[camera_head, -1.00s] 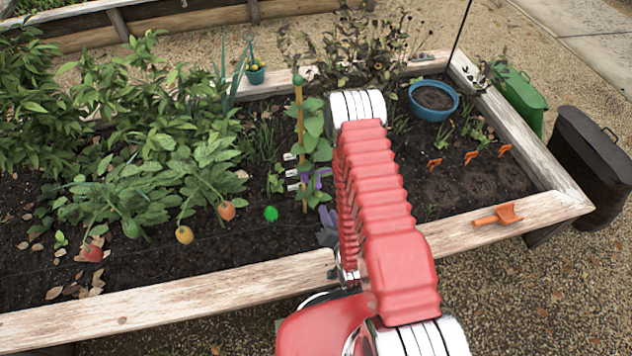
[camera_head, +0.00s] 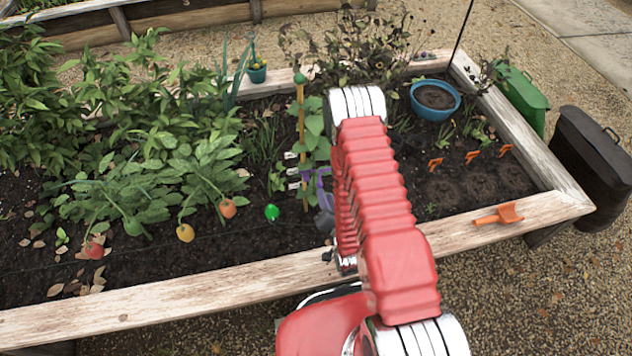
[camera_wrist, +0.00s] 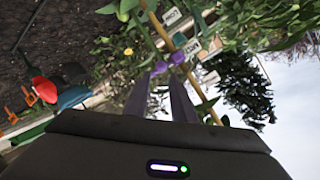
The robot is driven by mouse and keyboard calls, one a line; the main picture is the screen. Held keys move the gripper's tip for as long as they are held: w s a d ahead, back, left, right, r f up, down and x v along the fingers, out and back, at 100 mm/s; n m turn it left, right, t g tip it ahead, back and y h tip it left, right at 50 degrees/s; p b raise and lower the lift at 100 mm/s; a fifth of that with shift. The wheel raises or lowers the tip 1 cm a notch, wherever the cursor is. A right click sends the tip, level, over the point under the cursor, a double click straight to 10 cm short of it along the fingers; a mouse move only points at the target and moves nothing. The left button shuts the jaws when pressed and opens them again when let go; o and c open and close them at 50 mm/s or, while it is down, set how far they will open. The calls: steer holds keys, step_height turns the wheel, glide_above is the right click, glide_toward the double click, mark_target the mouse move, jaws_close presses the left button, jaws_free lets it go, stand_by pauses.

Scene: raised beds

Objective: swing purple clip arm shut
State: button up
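The purple clip (camera_head: 322,176) is on the plant stake (camera_head: 300,120) beside a leafy stem, low above the soil. In the wrist view, purple clip parts (camera_wrist: 160,67) show at the stem and stake, just beyond my fingertips. I cannot tell how far its arm is swung. My gripper (camera_wrist: 162,82) has its two dark fingers apart, with a gap between them and the clip at their tips. Whether they touch it is unclear. In the head view my gripper (camera_head: 325,222) is small and dark, just below the clip, partly hidden by my red arm.
White plant labels (camera_head: 293,171) stand left of the stake. The bed's wooden front edge (camera_head: 200,287) runs below my gripper. A blue pot (camera_head: 435,100) and an orange trowel (camera_head: 498,214) lie to the right.

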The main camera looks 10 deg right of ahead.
mark_target(321, 185)
steer(key=x, duration=0.9)
steer(key=shift+w, duration=0.2)
